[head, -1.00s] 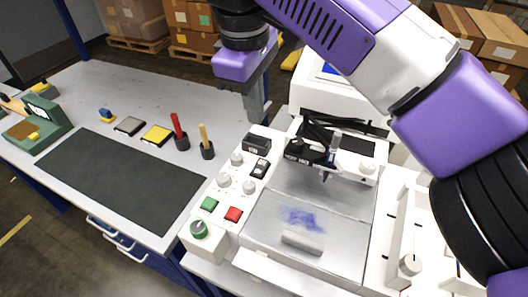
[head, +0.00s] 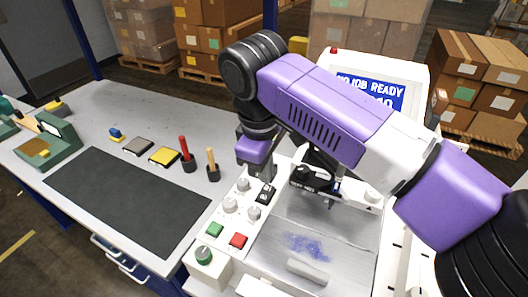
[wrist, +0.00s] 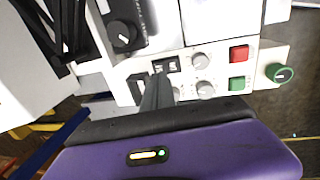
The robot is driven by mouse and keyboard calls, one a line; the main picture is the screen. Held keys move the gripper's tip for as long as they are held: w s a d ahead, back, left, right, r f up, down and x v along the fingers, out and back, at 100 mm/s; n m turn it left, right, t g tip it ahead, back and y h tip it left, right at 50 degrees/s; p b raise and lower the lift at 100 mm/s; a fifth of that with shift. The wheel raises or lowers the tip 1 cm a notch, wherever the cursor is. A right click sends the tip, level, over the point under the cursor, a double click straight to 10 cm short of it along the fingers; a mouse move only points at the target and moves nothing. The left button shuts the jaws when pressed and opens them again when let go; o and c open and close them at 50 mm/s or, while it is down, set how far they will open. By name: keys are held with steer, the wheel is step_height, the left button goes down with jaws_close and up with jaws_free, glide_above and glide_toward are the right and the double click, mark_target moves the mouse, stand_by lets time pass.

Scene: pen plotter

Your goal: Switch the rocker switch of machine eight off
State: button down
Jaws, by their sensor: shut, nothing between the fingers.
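The plotter's rocker switch (head: 265,194) is a small black block with pale marks on the white control panel (head: 222,239). It also shows in the wrist view (wrist: 166,65), just beyond my fingertips. My gripper (head: 250,176) is shut and empty, pointing down over the back end of the panel. In the wrist view the closed fingers (wrist: 160,78) reach to the rocker's near edge; I cannot tell whether they touch it. The fingers partly hide the parts beside the rocker. I cannot read a machine number or make out which way the rocker is tipped.
Grey knobs (head: 230,205), a green button (head: 215,229), a red button (head: 238,241) and a green dial (head: 204,255) sit close by. The plotter bed (head: 320,240) lies right. A screen (head: 372,88) reads "NO JOB READY", its lower line partly covered. Pen holders (head: 188,163) stand left.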

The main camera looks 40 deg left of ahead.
mark_target(264, 193)
steer(key=shift+w+f, duration=0.15)
steer(key=shift+f, duration=0.7)
steer(key=shift+w+f, duration=0.1)
steer(key=shift+f, duration=0.75)
steer(key=shift+a+f+p, duration=0.1)
steer(key=shift+p, duration=0.4)
steer(key=shift+w+f, duration=0.1)
steer(key=shift+f, duration=0.1)
steer(key=shift+s+d+p, duration=0.2)
steer(key=shift+s+p, duration=0.5)
steer(key=shift+s, duration=0.15)
steer(key=shift+r, duration=0.1)
steer(key=shift+r+p, duration=0.6)
step_height(264, 193, up, 13)
steer(key=s+p, duration=0.1)
steer(key=s, duration=0.1)
steer(key=shift+d+f, duration=0.15)
steer(key=shift+d, duration=0.1)
